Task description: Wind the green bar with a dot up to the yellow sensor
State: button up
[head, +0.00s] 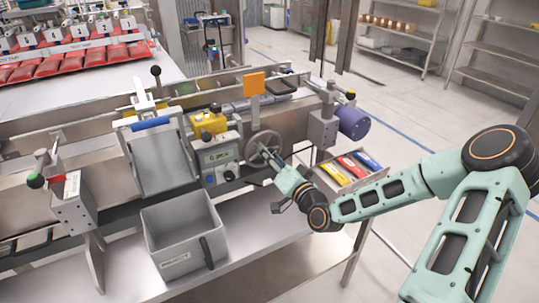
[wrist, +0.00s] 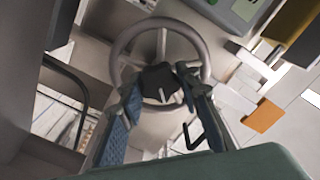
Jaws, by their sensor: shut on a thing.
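A grey handwheel (head: 264,145) sits on the machine's front, right of a grey box with a small display (head: 218,155). In the wrist view the wheel's ring (wrist: 122,50) surrounds a dark knob (wrist: 160,82) at its hub. My gripper (head: 268,155) is at the wheel, and its fingers (wrist: 160,88) close on the dark knob from both sides. The lower part of the ring is partly hidden by the fingers. A yellow block, likely the sensor (head: 208,124), is above the display box. I cannot make out a green bar with a dot.
An orange plate (head: 254,84) stands above the wheel. A grey bin (head: 182,235) is on the bench at left front. A tray with coloured pieces (head: 352,168) lies close to my arm at the right. A purple motor (head: 353,122) is behind it.

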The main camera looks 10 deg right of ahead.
dwell(0.4)
jog(key=o, duration=1.2)
jog(key=v, duration=1.2)
jog(key=shift+r, duration=0.1)
